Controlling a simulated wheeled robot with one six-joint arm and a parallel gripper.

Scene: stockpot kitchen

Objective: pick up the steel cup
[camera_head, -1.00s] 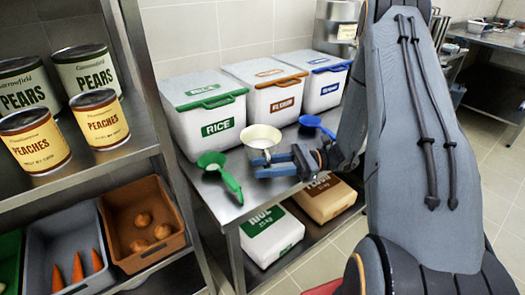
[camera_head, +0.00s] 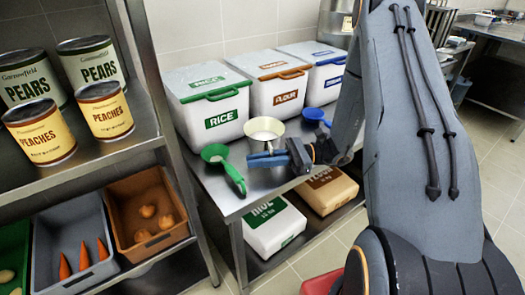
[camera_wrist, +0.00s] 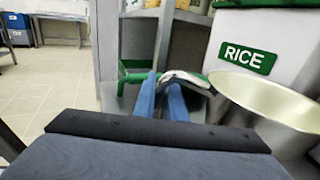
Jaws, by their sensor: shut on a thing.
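The steel cup (camera_head: 264,131), round with a pale inside, is upright over the steel table, in front of the rice and flour bins. It shows large at the right of the wrist view (camera_wrist: 275,108). My gripper (camera_head: 255,159) is at the cup's near side, with its blue fingers close together. In the wrist view the fingertips (camera_wrist: 160,82) point ahead with the cup's bowl to their right. The gripper is shut on the cup, but the gripped part is mostly hidden. I cannot tell whether the cup touches the table.
A green scoop (camera_head: 233,177) lies just left of the cup, and a blue scoop (camera_head: 315,115) lies behind right. Lidded bins for rice (camera_head: 208,112) and flour (camera_head: 272,94) stand behind. A shelf rack with cans (camera_head: 38,132) is at the left.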

